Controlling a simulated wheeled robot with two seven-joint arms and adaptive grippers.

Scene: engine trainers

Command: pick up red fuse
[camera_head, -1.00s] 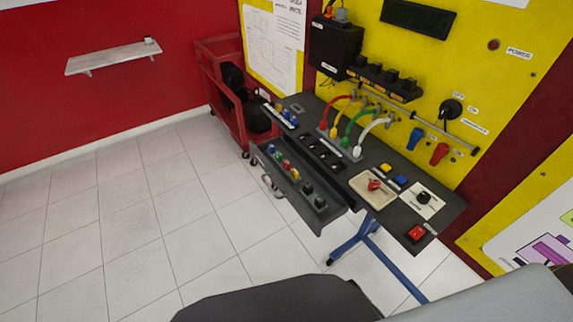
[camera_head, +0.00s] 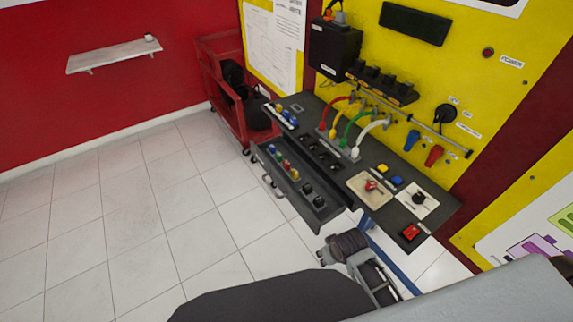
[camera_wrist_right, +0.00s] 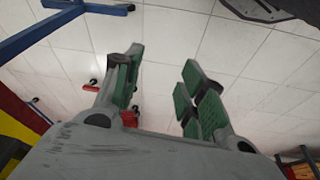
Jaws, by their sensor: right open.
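The red fuse (camera_head: 286,164) appears as a small red piece among coloured fuses in the open drawer (camera_head: 318,224) under the bench top. It stands in a row with blue, green and yellow ones. My right gripper (camera_wrist_right: 162,75) is open and empty in the right wrist view, its green-padded fingers apart over the tiled floor. In the head view the end of my right arm is low, in front of the drawer's near right corner and well apart from the red fuse. My left gripper is not in view.
The bench top (camera_head: 330,177) holds coloured cables, a beige plate with a red switch (camera_head: 370,187), and blue and yellow buttons. A yellow panel (camera_head: 470,70) rises behind it. A red cart (camera_head: 232,110) stands at its far left. The tiled floor left of the drawer is clear.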

